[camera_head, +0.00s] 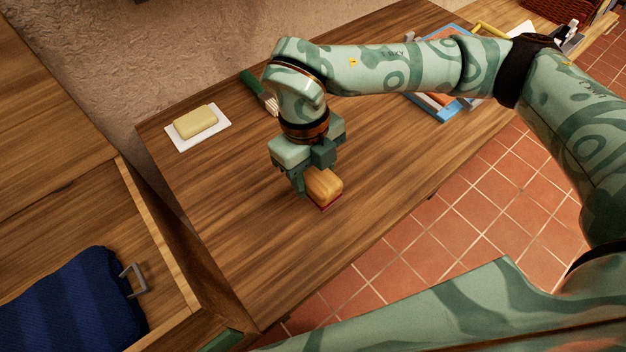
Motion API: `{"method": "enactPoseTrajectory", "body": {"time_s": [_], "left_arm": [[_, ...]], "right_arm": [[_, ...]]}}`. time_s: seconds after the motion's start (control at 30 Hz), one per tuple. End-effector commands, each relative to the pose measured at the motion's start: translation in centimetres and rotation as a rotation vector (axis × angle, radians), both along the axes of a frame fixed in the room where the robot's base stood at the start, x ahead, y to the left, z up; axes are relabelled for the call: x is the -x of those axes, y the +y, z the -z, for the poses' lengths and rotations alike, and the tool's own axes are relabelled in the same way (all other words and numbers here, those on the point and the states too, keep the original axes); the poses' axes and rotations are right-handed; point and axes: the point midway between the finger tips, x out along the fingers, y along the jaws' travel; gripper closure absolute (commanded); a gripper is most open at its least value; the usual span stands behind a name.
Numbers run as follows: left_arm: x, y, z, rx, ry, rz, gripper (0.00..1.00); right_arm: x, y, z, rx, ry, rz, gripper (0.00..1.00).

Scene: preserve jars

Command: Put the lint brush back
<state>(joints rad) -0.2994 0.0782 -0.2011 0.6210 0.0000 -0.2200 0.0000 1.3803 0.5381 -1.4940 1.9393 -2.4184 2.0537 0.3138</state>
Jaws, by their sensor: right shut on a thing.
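The lint brush (325,185) has a light wooden body and a dark red underside. My right gripper (312,183) points down over the wooden counter (230,215) and is shut on the brush. The gripper hides part of the brush. The brush is at or just above the counter top; I cannot tell if it touches. My left gripper is not in view.
A yellow block on a white dish (172,143) lies at the back left. A green-handled tool (251,83) lies partly behind my arm. A blue-edged tray (436,113) is at the right. An open drawer (152,215) holds dark blue cloth (75,305).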

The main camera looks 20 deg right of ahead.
Motion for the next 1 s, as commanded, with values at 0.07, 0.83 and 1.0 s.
{"method": "enactPoseTrajectory", "body": {"time_s": [0.07, 0.83, 1.0], "left_arm": [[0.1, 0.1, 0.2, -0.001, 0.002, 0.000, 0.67], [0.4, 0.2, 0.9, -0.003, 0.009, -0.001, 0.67], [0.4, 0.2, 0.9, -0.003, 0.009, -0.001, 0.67]], "right_arm": [[-0.4, -0.1, 0.5, -0.001, 0.000, 0.000, 0.76], [-1.1, -0.5, 4.6, -0.001, -0.001, -0.001, 0.49], [-1.1, -0.5, 4.6, -0.001, -0.001, -0.001, 0.33]]}}
